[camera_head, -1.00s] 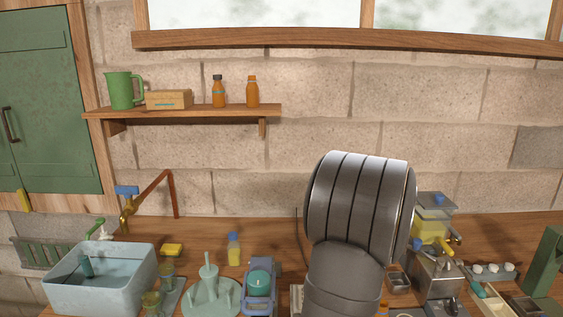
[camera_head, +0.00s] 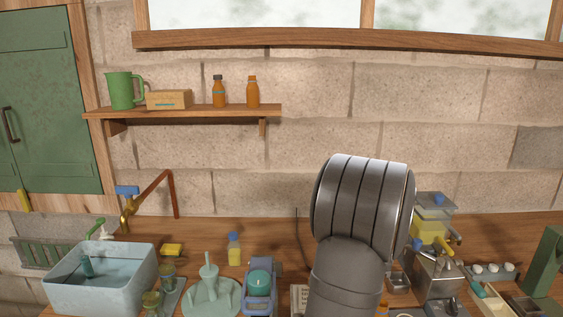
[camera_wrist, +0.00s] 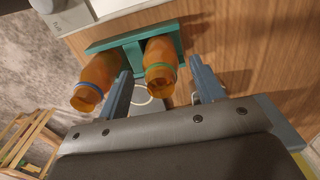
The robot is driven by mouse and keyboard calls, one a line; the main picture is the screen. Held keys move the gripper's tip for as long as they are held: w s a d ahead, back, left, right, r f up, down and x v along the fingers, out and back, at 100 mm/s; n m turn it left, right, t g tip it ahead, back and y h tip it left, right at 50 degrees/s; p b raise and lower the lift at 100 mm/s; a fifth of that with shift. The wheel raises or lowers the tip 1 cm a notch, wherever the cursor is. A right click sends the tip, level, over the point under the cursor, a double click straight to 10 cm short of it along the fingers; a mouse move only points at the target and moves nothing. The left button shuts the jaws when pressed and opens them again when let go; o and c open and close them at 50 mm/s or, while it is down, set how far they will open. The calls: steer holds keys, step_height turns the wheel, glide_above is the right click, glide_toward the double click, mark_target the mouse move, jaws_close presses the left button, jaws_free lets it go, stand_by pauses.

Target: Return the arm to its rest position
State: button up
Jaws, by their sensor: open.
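My gripper (camera_wrist: 161,68) shows in the wrist view with its two blue-grey fingers spread apart and nothing clamped between them. Past the fingertips, an orange bottle with a green neck ring (camera_wrist: 161,58) lies in line with the gap. A second orange bottle with a blue neck ring (camera_wrist: 96,78) is to its left, beside the left finger. Both bottles are at a teal rack (camera_wrist: 98,47). I cannot tell how far the fingers are from the bottles. In the head view my grey arm stands up at the front right of the bench and hides the gripper.
On the wooden bench (camera_head: 205,234) are a blue-grey basin (camera_head: 120,283), a pale green pronged stand (camera_head: 212,295), a small yellow bottle (camera_head: 234,250), and a yellow-filled container (camera_head: 432,228) just right of my arm. A shelf (camera_head: 185,111) hangs above, left. Space above the bench left of my arm is clear.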

steer(key=s+d+r+m, duration=0.2)
steer(key=s+d+r, duration=0.2)
steer(key=s+d, duration=0.4)
steer(key=s+d+r+m, duration=0.35)
steer(key=s+d, duration=0.25)
steer(key=s, duration=0.4)
steer(key=w+a+f+n, duration=0.1)
steer(key=w+a+f, duration=0.2)
steer(key=w, duration=0.4)
steer(key=shift+f, duration=0.25)
steer(key=shift+s+a, duration=0.1)
steer(key=s+d+r, duration=0.2)
steer(key=s+r, duration=0.2)
steer(key=s, duration=0.1)
steer(key=w+a+f+n, duration=0.1)
steer(key=w+a+n, duration=0.3)
steer(key=w+a, duration=0.3)
steer(key=shift+w+a+f, duration=0.25)
steer(key=shift+w+a, duration=0.1)
steer(key=shift+w, duration=0.45)
steer(key=shift+n, duration=0.25)
